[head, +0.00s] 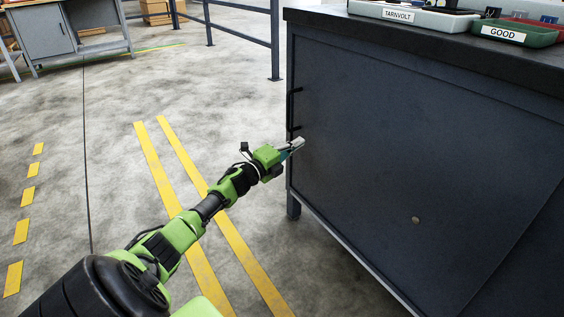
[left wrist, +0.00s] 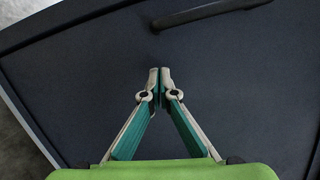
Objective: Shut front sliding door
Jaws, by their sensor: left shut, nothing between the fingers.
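The front sliding door (head: 400,150) is a dark grey panel on the front of a dark trolley cabinet in the head view. A black bar handle (head: 293,107) is near the door's left edge. It also shows at the top of the left wrist view (left wrist: 210,13). My left gripper (head: 299,143) is by the lower end of the handle; in the wrist view its fingertips (left wrist: 160,75) are together and empty, apart from the handle, in front of the panel. My right gripper is out of view.
On the cabinet top (head: 450,45) are a tray labelled TARNVOLT (head: 415,17) and a green GOOD tray (head: 515,33). Railings (head: 240,40) and a grey bench (head: 70,40) stand behind. The floor left of the cabinet is clear.

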